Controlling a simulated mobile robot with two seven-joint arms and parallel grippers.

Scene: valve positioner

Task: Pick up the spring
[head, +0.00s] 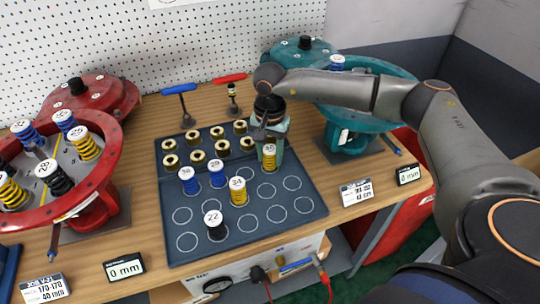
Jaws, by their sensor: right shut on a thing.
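Several capped springs stand upright on the dark tray (315,210): two blue springs labelled 38 (189,182) and 29 (217,175), a yellow spring labelled 34 (238,192) and a black spring labelled 22 (216,229). Another yellow spring (269,158) with a white cap is at the tray's upper right, at my right gripper (270,142). My right gripper points down and is shut on this yellow spring. Whether the spring touches the tray is hard to tell. My left gripper is out of view.
Brass rings (194,138) fill the tray's upper left; empty circles are at its right and front. A red round fixture (98,187) with springs stands left, a teal one (345,140) behind my right arm. Blue (180,89) and red (231,78) T-handles stand behind the tray.

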